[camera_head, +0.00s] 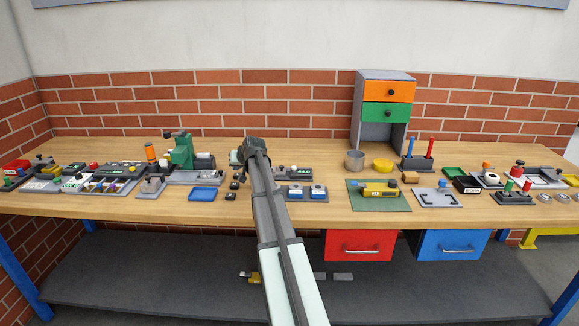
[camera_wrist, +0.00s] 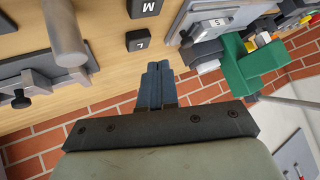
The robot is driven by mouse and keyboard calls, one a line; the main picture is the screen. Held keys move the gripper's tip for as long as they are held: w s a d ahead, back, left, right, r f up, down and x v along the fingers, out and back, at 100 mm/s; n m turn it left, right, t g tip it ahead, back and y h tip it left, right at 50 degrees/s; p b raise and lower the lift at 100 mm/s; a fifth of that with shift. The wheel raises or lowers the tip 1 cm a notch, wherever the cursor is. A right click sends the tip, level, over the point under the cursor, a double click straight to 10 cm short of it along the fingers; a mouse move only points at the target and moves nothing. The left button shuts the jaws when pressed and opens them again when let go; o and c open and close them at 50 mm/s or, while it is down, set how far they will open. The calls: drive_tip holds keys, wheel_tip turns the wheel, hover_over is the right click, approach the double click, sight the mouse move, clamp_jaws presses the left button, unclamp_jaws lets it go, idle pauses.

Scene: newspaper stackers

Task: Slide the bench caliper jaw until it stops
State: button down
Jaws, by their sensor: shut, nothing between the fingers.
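My gripper (camera_head: 237,160) is over the middle of the bench; its fingers show best in the wrist view (camera_wrist: 157,82), shut with nothing between them. A grey rail device with a small display (camera_head: 291,172) sits just right of my arm and may be the bench caliper; I cannot confirm this. In the wrist view a grey rail with a black knob (camera_wrist: 20,100) and an upright grey cylinder (camera_wrist: 66,40) lies left of the fingers, apart from them. My arm hides part of the device in the head view. No contact with a jaw shows.
Black blocks marked M (camera_wrist: 144,9) and L (camera_wrist: 140,40) lie on the wood. A green bench tool (camera_head: 181,151) stands left, with a blue tray (camera_head: 202,194) in front. A grey unit with two blue parts (camera_head: 302,192) and a green mat (camera_head: 385,204) lie right.

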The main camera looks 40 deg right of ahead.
sight(276, 168)
drive_tip(key=s+d+r+m+g, duration=0.1)
drive_tip(key=s+d+r+m, duration=0.1)
drive_tip(key=s+d, duration=0.65)
drive_tip(key=s+d+r+m+g, duration=0.1)
drive_tip(key=s+d+r+m, duration=0.2)
drive_tip(key=s+d, duration=0.55)
drive_tip(key=shift+y, duration=0.3)
drive_tip(key=x, duration=0.3)
drive_tip(key=d+x, duration=0.1)
drive_tip(key=x, duration=0.7)
drive_tip(key=shift+w+d+r, duration=0.25)
drive_tip(key=shift+w+d, duration=0.15)
drive_tip(key=shift+w+a, duration=0.1)
drive_tip(key=w+a, duration=0.3)
drive_tip(key=v, duration=1)
drive_tip(key=shift+w, duration=0.1)
